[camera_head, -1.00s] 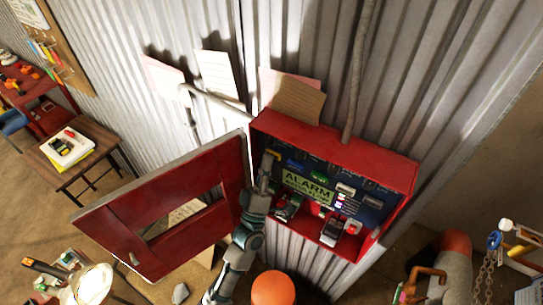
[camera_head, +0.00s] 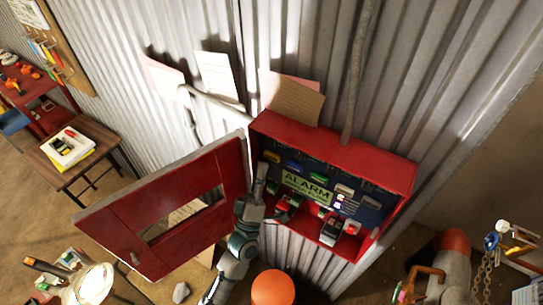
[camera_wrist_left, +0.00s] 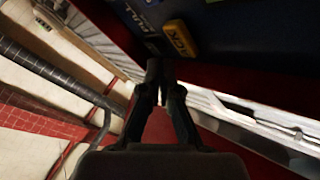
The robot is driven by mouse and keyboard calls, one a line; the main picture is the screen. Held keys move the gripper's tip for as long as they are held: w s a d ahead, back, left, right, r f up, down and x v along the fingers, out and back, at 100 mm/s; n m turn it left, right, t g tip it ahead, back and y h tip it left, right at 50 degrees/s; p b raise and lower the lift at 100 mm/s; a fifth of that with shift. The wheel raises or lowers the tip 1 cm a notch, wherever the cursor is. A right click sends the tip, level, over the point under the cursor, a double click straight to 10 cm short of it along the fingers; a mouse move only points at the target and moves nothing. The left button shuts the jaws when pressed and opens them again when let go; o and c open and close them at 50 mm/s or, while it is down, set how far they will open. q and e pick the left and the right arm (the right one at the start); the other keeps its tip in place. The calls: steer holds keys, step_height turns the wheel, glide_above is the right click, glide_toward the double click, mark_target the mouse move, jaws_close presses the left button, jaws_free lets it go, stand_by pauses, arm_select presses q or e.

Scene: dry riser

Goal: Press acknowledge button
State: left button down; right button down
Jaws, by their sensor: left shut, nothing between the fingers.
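A red alarm panel box (camera_head: 335,144) hangs open on the corrugated wall, with a dark face, a green ALARM display and several coloured buttons. The yellow button marked ACK (camera_wrist_left: 180,38) is at the top of the left wrist view. It also shows at the upper left of the panel face in the head view (camera_head: 272,156). My left gripper (camera_head: 262,168) is shut and empty at the panel's left edge, just below the yellow button. In the left wrist view its fingertips (camera_wrist_left: 161,76) are below and left of the button, apart from it in the picture.
The red panel door (camera_head: 120,215) with a window stands open on the left. A pipe (camera_head: 357,80) runs down to the box top, and papers (camera_head: 215,75) are on the wall. An orange ball-shaped thing (camera_head: 272,288) is at the bottom. A wooden table (camera_head: 45,160) stands far left.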

arm_select(q)
steer(key=s+a, duration=0.2)
steer(key=s, duration=0.1)
steer(key=shift+s+a+p, duration=0.25)
steer(key=shift+p, duration=0.15)
stand_by(0.5)
